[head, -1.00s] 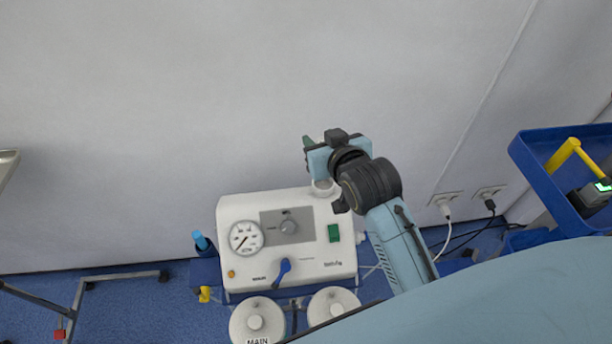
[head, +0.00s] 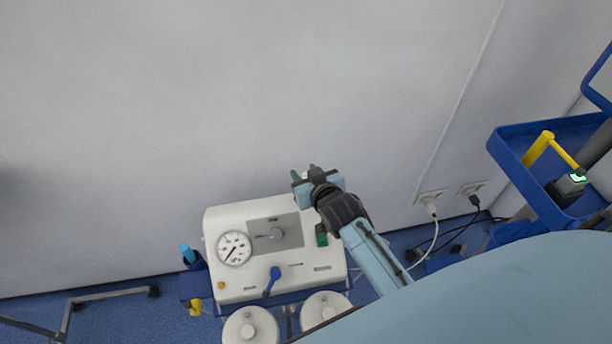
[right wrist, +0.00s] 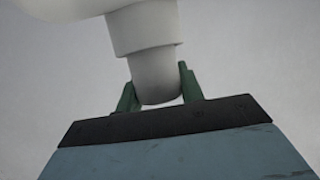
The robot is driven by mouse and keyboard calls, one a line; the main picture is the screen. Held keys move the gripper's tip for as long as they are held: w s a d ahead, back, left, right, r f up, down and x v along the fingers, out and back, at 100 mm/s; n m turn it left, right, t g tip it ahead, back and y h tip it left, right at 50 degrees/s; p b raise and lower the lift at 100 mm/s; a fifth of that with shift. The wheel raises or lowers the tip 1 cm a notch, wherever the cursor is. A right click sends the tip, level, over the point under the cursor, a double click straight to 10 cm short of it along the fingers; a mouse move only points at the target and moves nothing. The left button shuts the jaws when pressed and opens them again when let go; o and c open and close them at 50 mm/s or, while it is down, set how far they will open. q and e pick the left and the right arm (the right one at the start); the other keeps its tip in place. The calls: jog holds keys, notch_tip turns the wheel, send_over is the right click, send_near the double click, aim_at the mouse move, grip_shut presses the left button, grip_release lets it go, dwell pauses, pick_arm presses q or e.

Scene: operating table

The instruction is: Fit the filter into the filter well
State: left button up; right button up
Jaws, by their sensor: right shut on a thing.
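My right gripper (head: 304,174) has its green fingers at the back right top edge of the white suction unit (head: 250,283). In the right wrist view, the right gripper (right wrist: 157,82) is shut on a white, stepped, round piece, the filter (right wrist: 148,30). Its rounded narrow end sits between the fingers, and a wider white part runs out of the picture at the top left. The filter well is hidden behind the gripper in the head view. I cannot tell whether the filter touches it. My left gripper is not in view.
The unit has a round gauge (head: 234,248), a blue lever (head: 272,279) and two white-lidded jars (head: 250,326) in front. The wall (head: 150,130) is close behind. A blue tray (head: 530,190) with a yellow handle stands at the right. Wall sockets with cables (head: 433,201) lie between.

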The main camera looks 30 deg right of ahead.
jog(key=shift+f, duration=0.15)
jog(key=shift+f, duration=0.15)
jog(key=o, duration=0.9)
jog(key=shift+o, duration=0.2)
jog(key=shift+r, duration=0.25)
jog(key=p+v, duration=0.1)
jog(key=v, duration=1.1)
jog(key=shift+f, duration=0.1)
